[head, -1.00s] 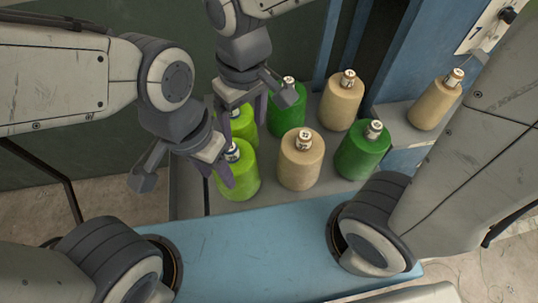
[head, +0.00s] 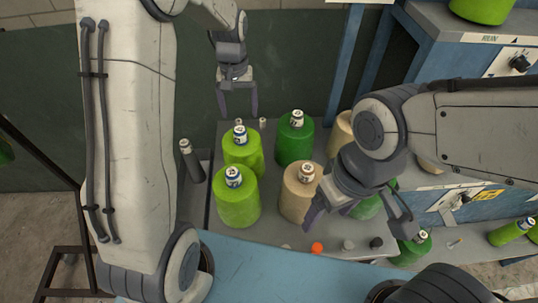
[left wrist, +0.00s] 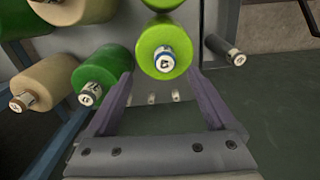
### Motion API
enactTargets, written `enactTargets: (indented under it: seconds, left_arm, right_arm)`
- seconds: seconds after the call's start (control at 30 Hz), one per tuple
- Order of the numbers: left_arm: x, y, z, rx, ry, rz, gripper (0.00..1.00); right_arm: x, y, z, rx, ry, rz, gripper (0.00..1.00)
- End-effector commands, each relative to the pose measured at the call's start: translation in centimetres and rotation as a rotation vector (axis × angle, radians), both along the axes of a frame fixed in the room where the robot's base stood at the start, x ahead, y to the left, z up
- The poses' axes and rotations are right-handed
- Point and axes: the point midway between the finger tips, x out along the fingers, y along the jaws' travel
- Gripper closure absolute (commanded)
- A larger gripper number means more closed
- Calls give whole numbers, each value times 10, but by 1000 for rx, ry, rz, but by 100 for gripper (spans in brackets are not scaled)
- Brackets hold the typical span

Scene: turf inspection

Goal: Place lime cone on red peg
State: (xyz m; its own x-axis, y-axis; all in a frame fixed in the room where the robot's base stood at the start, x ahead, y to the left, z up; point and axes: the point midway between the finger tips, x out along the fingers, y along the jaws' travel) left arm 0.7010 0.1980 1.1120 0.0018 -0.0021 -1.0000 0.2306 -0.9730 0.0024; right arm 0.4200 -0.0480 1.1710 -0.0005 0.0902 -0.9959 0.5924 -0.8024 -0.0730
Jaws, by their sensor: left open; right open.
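Two lime cones stand upright on the grey table, the rear one (head: 242,152) behind the front one (head: 238,203). The rear one's label faces the left wrist view (left wrist: 165,50). A small red peg (head: 317,248) shows at the table's front edge, with nothing on it. My left gripper (head: 238,112) is open and empty, behind the rear lime cone and apart from it. My right gripper (head: 311,224) is open beside the front beige cone (head: 297,194), overlapping its right side in the head view. I cannot tell whether it touches it; one finger is hidden.
A dark green cone (head: 295,143) stands at the back, and more cones are partly hidden by my right arm. Grey (head: 348,244) and black (head: 376,243) pegs line the front edge.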

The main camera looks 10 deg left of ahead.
Motion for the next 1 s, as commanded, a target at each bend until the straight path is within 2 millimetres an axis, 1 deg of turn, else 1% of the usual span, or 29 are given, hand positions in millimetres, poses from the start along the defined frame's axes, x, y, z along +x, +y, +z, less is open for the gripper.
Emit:
enactTargets:
  seconds: [0.03, 0.13, 0.4, 0.53, 0.63, 0.8, 0.9, 1.0]
  left_arm:
    - [5, 10, -5, 1, 2, 25, 12]
    - [9, 16, -13, 3, 6, 41, 12]
    - [11, 10, -51, 3, 6, 30, 12]
    - [11, 9, -60, 3, 5, 29, 12]
    - [10, 11, -68, 2, 8, 31, 12]
    - [11, 15, -91, 2, 8, 33, 12]
    - [11, 16, -104, 4, 6, 34, 12]
    - [11, 17, -110, 4, 2, 35, 12]
  right_arm:
    - [0, 0, 0, 0, 0, 0, 18]
    - [0, 0, 2, 0, 0, 0, 18]
    - [0, 0, 13, 0, 0, -1, 18]
    - [0, 0, 15, 0, 0, -1, 18]
    - [0, 0, 22, 0, 0, 0, 18]
    - [0, 0, 37, 0, 0, 3, 18]
    - [0, 0, 40, 0, 0, 4, 18]
    - [0, 0, 41, 0, 0, 4, 18]
